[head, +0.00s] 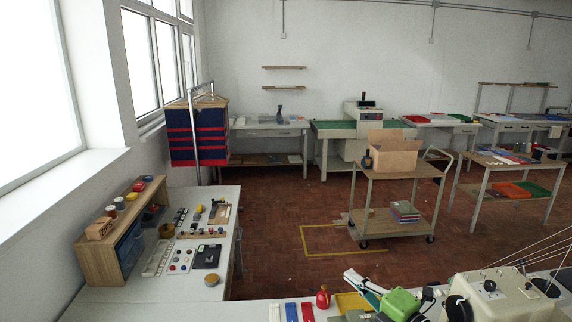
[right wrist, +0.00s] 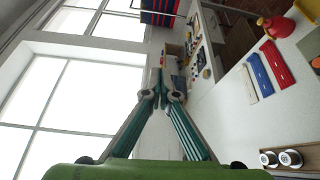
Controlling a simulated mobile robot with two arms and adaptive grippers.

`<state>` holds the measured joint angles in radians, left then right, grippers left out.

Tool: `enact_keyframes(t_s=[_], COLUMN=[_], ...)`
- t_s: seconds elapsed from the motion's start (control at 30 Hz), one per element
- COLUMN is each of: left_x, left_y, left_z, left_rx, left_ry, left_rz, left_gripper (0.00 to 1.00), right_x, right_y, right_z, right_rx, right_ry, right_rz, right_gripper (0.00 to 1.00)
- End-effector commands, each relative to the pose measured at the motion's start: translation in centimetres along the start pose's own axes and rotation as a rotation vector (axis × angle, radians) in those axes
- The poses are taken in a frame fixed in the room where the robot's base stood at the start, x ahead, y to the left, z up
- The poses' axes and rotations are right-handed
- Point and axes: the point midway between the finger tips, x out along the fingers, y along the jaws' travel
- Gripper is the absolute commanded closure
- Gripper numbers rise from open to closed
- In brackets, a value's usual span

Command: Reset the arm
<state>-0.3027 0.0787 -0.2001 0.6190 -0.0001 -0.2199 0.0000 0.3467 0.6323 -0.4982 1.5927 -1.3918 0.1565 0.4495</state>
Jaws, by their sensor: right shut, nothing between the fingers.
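My right gripper (head: 352,277) reaches in from the lower right of the head view, over the front table. Its green body (head: 398,304) and teal fingers show there. In the right wrist view the two fingers of my right gripper (right wrist: 159,74) come together at the tips, with nothing between them. It is shut and empty, pointing toward the windows and the side bench. My left gripper is in neither view.
The front table holds white, blue and red strips (head: 291,312), a red bottle (head: 322,297), a yellow tray (head: 350,302) and a sewing machine (head: 495,296). The left bench (head: 190,285) carries a wooden shelf (head: 98,262) and small parts. A cart (head: 395,172) stands on open floor.

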Motion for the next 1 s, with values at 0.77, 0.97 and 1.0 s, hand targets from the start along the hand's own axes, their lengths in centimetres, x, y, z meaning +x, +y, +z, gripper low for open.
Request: enact_keyframes(t_s=[0.77,0.97,1.0], left_x=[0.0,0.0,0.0], left_y=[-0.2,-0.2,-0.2], left_z=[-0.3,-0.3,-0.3], left_rx=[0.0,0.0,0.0], left_ry=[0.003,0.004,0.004], left_rz=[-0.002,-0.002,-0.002], left_gripper=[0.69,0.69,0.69], right_x=[-28.9,-33.3,-34.1], right_y=[-17.3,-18.4,-18.4], right_z=[-10.9,-16.3,-17.3], right_rx=[1.448,1.556,1.574], right_ry=[-1.164,-1.22,-1.226], right_rz=[-0.422,-0.632,-0.67], right_gripper=[1.0,1.0,1.0])
